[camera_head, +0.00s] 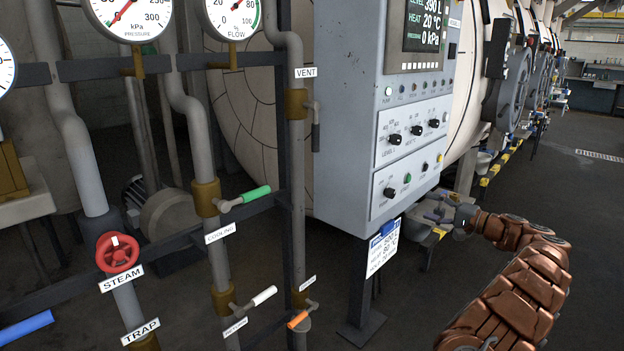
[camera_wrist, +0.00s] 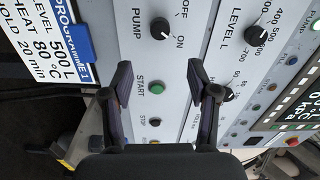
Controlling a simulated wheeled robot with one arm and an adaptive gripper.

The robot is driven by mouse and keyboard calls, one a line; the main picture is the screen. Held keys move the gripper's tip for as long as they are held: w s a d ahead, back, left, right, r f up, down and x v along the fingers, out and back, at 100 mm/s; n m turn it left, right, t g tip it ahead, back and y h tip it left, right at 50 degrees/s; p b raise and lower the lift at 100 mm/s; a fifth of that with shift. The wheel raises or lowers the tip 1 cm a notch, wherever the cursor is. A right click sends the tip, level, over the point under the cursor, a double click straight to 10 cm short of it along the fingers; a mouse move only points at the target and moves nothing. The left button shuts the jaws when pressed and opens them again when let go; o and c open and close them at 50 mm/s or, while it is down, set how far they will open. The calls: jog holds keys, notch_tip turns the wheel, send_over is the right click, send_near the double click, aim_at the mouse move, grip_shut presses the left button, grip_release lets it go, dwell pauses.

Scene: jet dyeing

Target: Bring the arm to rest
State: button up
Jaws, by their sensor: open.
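My arm (camera_head: 510,300) reaches in from the lower right in the head view. My gripper (camera_head: 438,212) is near the lower right corner of the grey control cabinet (camera_head: 345,120). In the wrist view, my gripper (camera_wrist: 161,78) is open and empty, its two dark fingers apart in front of the panel. The green START button (camera_wrist: 156,88) shows between the fingers, and the PUMP knob (camera_wrist: 160,28) lies beyond the tips. Whether a finger touches the panel cannot be told.
A programme card (camera_head: 383,250) hangs under the cabinet, close to my gripper. Pipes with a red STEAM wheel (camera_head: 117,252) and a green COOLING handle (camera_head: 257,193) stand at left. The screen (camera_head: 425,28) reads 390 L, 20 °C, 0 kPa. Floor (camera_head: 570,220) at right is clear.

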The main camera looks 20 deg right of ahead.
jog(key=a+r+n+g+y, duration=0.2)
jog(key=a+g, duration=0.1)
jog(key=a, duration=0.9)
jog(key=a+r+n+g+y, duration=0.1)
jog(key=a+r+g+y, duration=0.15)
jog(key=a, duration=0.95)
jog(key=s+a+n+g+h, duration=0.1)
jog(key=s+a+n+g, duration=0.3)
jog(key=a, duration=0.6)
jog(key=s+a+g, duration=0.3)
jog(key=s+a, duration=0.4)
jog(key=a, duration=0.2)
jog(key=s+a+f+n+g+h, duration=0.1)
jog(key=s+a+f+g+h, duration=0.2)
jog(key=s, duration=0.7)
jog(key=s+a+f+n+g+h, duration=0.2)
jog(key=s+a+f+h, duration=0.15)
jog(key=s, duration=0.65)
jog(key=s+d+f+h, duration=0.3)
jog(key=s+d, duration=0.2)
jog(key=s, duration=0.5)
jog(key=s+d+f+h, duration=0.3)
jog(key=s+d+f, duration=0.15)
jog(key=s, duration=0.55)
notch_tip(320, 180, up, 17)
jog(key=w+p, duration=0.1)
jog(key=p, duration=1.4)
jog(key=shift+w+n, duration=0.2)
jog(key=shift+n, duration=0.2)
